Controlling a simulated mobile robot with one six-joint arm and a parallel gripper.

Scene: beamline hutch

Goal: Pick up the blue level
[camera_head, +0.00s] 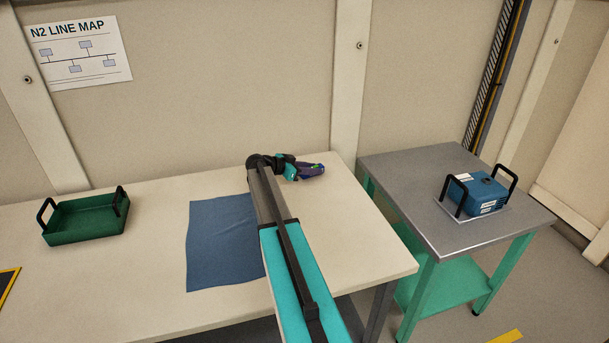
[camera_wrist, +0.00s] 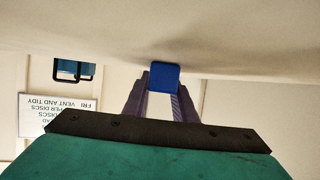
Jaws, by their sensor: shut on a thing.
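The blue level shows in the wrist view as a small blue end face (camera_wrist: 164,76) between the two dark purple-grey fingers of my gripper (camera_wrist: 160,98). The gripper is shut on it. In the head view my gripper (camera_head: 314,170) is over the back right part of the cream table (camera_head: 350,250), with a small blue and green patch at the fingers. Most of the level is hidden by the fingers. I cannot tell whether it touches the tabletop.
A green tray with black handles (camera_head: 85,222) stands on the table's left. A blue cloth (camera_head: 215,250) lies left of my arm. On the grey side table (camera_head: 410,190) at right is a blue case (camera_head: 478,190) between black handles. The wall is close behind.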

